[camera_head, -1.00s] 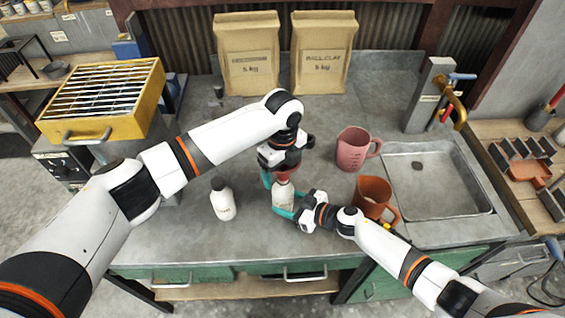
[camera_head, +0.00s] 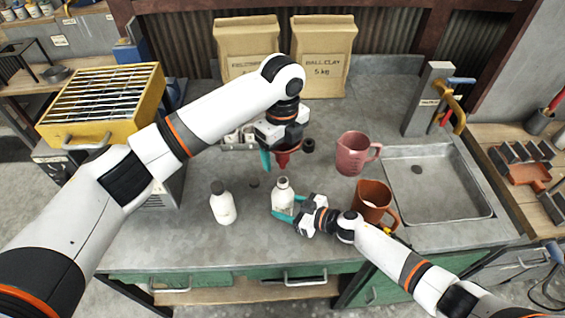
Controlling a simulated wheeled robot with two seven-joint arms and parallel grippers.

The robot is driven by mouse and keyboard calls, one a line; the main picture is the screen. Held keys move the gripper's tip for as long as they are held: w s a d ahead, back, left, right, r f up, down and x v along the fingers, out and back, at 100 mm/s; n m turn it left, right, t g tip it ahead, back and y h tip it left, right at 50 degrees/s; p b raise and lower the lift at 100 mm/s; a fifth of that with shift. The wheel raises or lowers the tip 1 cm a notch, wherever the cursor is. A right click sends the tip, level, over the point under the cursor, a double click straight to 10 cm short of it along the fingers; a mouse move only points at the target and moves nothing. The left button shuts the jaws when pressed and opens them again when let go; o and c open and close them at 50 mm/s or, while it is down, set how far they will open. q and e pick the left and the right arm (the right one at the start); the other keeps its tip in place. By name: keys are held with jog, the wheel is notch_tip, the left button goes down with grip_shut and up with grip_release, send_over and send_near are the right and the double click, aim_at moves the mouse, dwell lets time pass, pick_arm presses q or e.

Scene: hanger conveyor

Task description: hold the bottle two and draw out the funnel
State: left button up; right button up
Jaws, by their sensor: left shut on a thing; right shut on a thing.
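A white bottle (camera_head: 283,195) with an open neck stands upright on the grey counter. My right gripper (camera_head: 287,214) is shut on its body, with the teal fingers low around it. My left gripper (camera_head: 276,160) is shut on a red funnel (camera_head: 286,155) and holds it in the air above and behind the bottle. The funnel is apart from the bottle's mouth, spout down. Another white bottle (camera_head: 223,204) with a dark cap stands to the left. The frame does not show which bottle is called two.
A pink jug (camera_head: 353,154) and an orange-brown jug (camera_head: 371,200) stand right of the held bottle, before the sink (camera_head: 438,190). Two paper bags (camera_head: 320,60) stand at the back. A yellow grated box (camera_head: 100,95) is at left. A small dark cap-like disc (camera_head: 254,183) lies behind the bottles.

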pick_arm(q)
jog(key=shift+r, duration=0.85)
pick_arm(e)
jog(key=o, duration=0.8)
jog(key=shift+o, duration=0.2)
jog(key=v, duration=1.2)
pick_arm(q)
jog(key=shift+s+f, duration=0.1)
pick_arm(e)
jog(key=shift+s, duration=0.1)
